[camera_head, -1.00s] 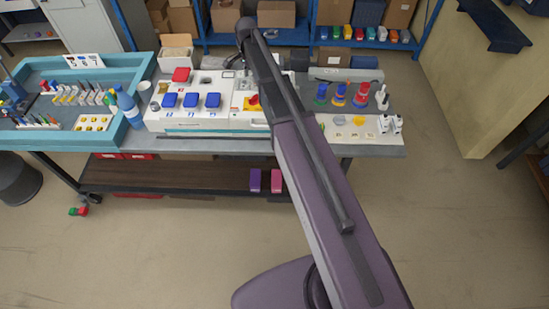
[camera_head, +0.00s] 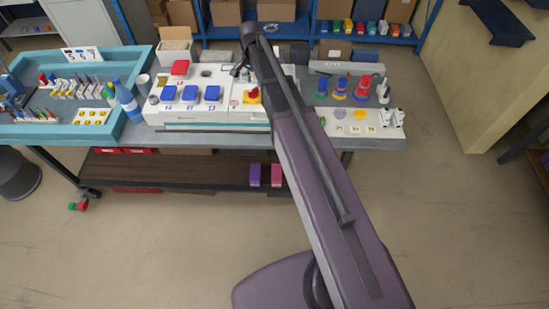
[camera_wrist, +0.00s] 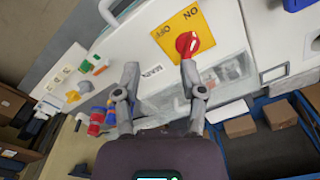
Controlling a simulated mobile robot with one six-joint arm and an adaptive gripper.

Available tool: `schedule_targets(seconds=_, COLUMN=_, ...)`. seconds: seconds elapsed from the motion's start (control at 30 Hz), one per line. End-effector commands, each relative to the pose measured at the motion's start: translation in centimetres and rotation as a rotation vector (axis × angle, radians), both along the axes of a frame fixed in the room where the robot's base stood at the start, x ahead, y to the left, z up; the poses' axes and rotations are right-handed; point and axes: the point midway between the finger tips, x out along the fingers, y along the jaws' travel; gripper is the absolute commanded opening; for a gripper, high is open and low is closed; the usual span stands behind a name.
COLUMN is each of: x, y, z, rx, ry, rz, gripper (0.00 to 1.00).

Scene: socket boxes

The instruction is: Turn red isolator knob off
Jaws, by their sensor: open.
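The red isolator knob (camera_wrist: 188,44) sits on a yellow plate (camera_wrist: 168,38) marked ON and OFF in the wrist view. In the head view the red knob (camera_head: 253,92) is at the right part of the white socket box (camera_head: 222,116), beside my arm. My gripper (camera_wrist: 159,66) is open, with its two fingers apart and nothing between them. In the wrist view its right fingertip appears at the lower edge of the knob, and the left fingertip is well to the left. I cannot tell whether it touches. My gripper is small and dark in the head view.
Blue-lidded sockets (camera_head: 190,93) and a red-lidded socket (camera_head: 180,68) are on the box left of the knob. Colored plugs (camera_head: 341,87) stand to the right. A blue bottle (camera_head: 127,99) and a teal tray (camera_head: 119,126) are at the left.

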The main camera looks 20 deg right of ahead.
Motion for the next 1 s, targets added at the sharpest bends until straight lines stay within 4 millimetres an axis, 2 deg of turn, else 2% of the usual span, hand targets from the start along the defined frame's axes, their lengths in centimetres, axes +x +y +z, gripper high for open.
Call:
schedule_targets(seconds=0.1, x=-1.8, y=0.0, z=-1.3, rx=0.000, ry=0.000, rz=0.053, gripper=0.53)
schedule_targets(seconds=1.0, x=-12.6, y=-0.2, z=-7.8, rx=-0.001, ry=0.001, rz=0.463, gripper=0.53)
